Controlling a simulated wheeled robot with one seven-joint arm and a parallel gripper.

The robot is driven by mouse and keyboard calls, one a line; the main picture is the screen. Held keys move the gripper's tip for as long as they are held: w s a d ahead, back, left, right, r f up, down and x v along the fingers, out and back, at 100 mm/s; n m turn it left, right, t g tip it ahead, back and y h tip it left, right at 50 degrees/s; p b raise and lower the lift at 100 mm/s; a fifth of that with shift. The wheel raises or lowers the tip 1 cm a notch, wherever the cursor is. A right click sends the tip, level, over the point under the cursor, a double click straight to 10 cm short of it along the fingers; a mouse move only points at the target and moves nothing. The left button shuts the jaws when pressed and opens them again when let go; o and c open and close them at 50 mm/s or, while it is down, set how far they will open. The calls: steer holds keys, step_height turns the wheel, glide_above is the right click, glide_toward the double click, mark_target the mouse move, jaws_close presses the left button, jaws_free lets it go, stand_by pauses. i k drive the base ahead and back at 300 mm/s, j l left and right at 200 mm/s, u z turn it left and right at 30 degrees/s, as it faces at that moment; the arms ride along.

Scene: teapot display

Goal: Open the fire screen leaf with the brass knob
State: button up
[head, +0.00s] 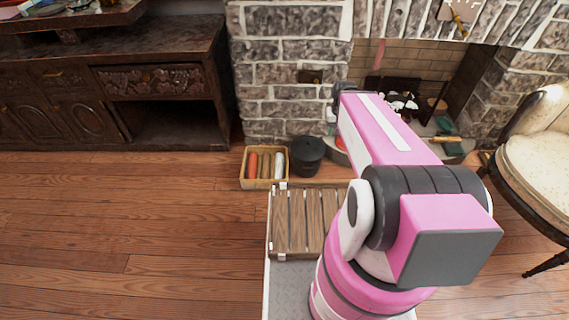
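The stone fireplace (290,75) stands at the back, with a brick-lined opening (425,62) right of centre. I cannot make out a fire screen leaf or a brass knob. Dark and white shapes (403,101) sit low inside the opening, too small to identify. My pink and black arm reaches toward the fireplace and covers part of the opening and hearth. My gripper is not visible; the arm may hide it.
A wooden box (243,170) with rolled items and a black bucket (308,156) stand before the fireplace. A slatted wooden rack (283,222) lies in front of me. A dark cabinet (150,80) is left, a cream chair (540,150) right. The left floor (120,225) is clear.

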mark_target(405, 94)
steer(key=i+l, duration=0.2)
steer(key=l, duration=0.2)
steer(key=i+l, duration=0.2)
steer(key=l, duration=0.15)
steer(key=i+l, duration=0.15)
steer(key=l, duration=0.25)
steer(key=z, duration=0.05)
